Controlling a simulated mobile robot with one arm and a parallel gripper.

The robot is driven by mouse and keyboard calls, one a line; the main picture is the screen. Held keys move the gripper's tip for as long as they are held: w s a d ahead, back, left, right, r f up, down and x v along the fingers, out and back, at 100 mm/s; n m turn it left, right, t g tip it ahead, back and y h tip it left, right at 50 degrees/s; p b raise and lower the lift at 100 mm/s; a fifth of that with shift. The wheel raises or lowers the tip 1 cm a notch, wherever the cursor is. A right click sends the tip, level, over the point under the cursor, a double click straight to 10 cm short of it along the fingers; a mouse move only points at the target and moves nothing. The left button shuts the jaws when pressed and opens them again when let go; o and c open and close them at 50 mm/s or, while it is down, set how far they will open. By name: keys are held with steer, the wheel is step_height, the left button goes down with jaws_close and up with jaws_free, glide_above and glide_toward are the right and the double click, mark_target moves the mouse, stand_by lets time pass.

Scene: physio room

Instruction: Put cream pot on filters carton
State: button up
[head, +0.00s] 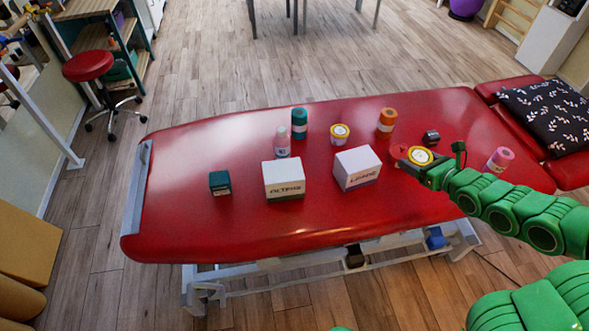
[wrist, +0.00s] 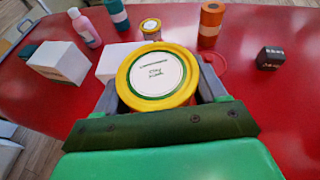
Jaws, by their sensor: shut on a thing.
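My gripper (head: 418,163) is shut on a yellow-rimmed pot with a white lid (head: 420,156), seemingly the cream pot, held upright above the right part of the red couch. In the wrist view the pot's lid (wrist: 157,76) fills the space between the fingers; its print is too small to read. A white carton (head: 284,180), whose label seems to read filters, stands left of centre on the couch, well to the left of the gripper. It also shows in the wrist view (wrist: 60,62) at the left. Its top is bare.
A second white carton (head: 357,167) stands between my gripper and the filters carton. The couch front is clear.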

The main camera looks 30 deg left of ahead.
steer(key=s+a+r+n+g, duration=0.2)
steer(key=s+a+n+g, duration=0.1)
steer(key=s+a, duration=0.55)
steer(key=s+a+r+n+g+y, duration=0.1)
steer(key=s+a+r+n+g, duration=0.15)
steer(key=s+a, duration=0.55)
steer(key=s+a+r+n+g, duration=0.35)
steer(key=s+a, duration=0.25)
steer(key=s, duration=0.4)
glide_above(282, 170)
steer(key=shift+m+g, duration=0.3)
steer(key=shift+m, duration=0.1)
steer(key=shift+s+d+f, duration=0.1)
steer(key=shift+f, duration=6.9)
steer(key=shift+f, duration=0.1)
steer(key=o, duration=1.1)
